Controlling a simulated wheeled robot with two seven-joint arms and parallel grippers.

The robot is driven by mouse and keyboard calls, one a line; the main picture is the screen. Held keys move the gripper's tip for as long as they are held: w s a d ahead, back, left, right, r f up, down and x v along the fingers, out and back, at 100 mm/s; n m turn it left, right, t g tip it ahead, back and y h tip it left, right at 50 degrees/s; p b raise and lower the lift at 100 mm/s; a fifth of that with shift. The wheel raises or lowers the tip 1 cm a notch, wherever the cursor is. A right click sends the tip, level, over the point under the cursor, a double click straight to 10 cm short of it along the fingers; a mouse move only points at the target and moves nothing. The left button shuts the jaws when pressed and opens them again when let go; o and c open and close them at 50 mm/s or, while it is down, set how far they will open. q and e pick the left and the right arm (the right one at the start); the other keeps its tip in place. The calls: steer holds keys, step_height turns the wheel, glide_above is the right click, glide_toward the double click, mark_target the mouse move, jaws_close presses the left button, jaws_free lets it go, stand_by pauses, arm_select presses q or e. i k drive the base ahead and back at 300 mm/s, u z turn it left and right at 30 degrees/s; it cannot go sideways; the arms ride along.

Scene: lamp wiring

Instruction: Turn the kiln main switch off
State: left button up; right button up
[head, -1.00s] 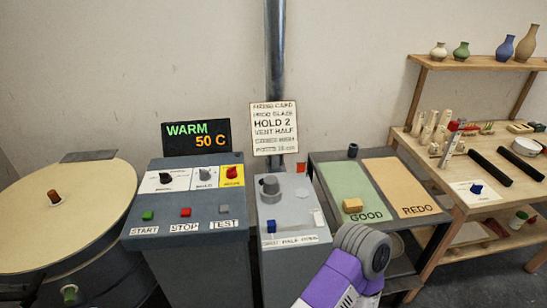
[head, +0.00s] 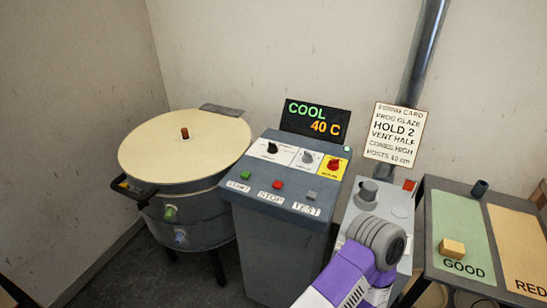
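The kiln control box (head: 258,205) stands in the middle of the head view, with a sloped top panel. A red knob on a yellow plate (head: 333,166), which looks like the main switch, sits at the panel's upper right. Its label and exact pointing are too small to read. Two dark and grey knobs (head: 272,148) sit on white plates to its left. The display (head: 315,122) behind the panel reads COOL 40 C. My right arm enters from the bottom right, but its gripper fingers do not show. My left gripper is not in view.
A round kiln (head: 195,150) with a cream lid stands left of the box. START, STOP and TEST buttons (head: 277,185) line the panel's front. A grey box with a knob (head: 368,192) and a table with GOOD (head: 455,215) and RED-lettered areas are on the right.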

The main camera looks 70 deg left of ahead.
mark_target(333, 165)
steer(key=u, duration=2.2)
